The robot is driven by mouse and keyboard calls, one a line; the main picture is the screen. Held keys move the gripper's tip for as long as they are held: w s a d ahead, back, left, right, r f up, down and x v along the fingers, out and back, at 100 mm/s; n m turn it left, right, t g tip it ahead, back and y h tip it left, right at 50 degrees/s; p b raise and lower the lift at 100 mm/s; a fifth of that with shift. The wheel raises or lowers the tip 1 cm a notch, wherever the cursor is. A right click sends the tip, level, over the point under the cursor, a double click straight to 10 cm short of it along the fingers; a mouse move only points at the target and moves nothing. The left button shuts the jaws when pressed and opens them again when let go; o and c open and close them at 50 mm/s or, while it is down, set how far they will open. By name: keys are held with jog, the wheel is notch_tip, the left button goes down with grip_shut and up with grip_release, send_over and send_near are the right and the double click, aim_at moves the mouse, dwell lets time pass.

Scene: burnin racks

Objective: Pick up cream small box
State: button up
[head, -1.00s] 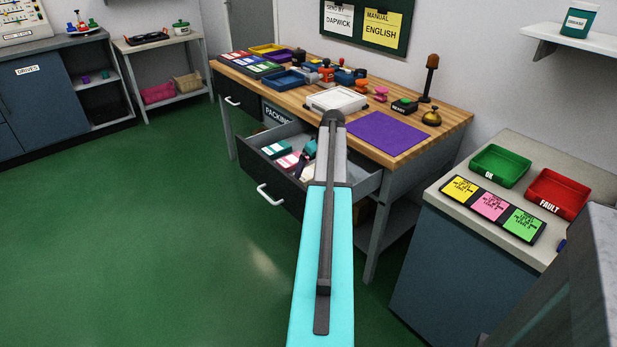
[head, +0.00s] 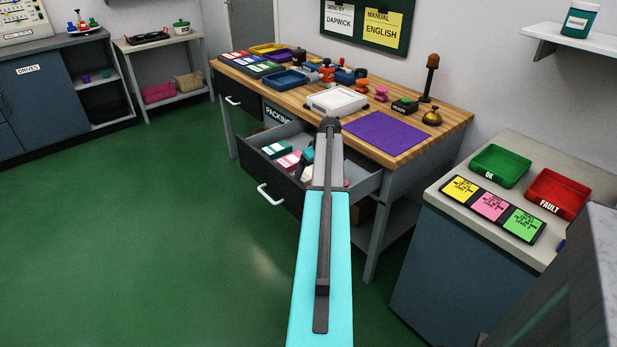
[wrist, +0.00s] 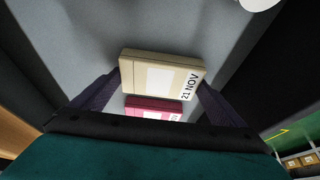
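The cream small box (wrist: 163,76), with a white label and "21 NOV" on its side, is in the middle of the wrist view. My gripper (wrist: 160,86) is open, with one dark finger at each end of the box. I cannot tell whether the fingers touch it. A crimson box (wrist: 153,107) with a white label lies just below it in the picture.
The drawer also holds a teal box (head: 276,149) and a pink box (head: 289,161). A side cabinet on the right carries a green tray (head: 499,166) and a red tray (head: 557,193). The green floor at left is clear.

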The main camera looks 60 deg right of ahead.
aim_at(311, 172)
jog(key=c, duration=0.4)
jog(key=shift+o, duration=0.2)
jog(key=shift+r, duration=0.1)
notch_tip(311, 172, up, 10)
dwell(0.3)
dwell(0.5)
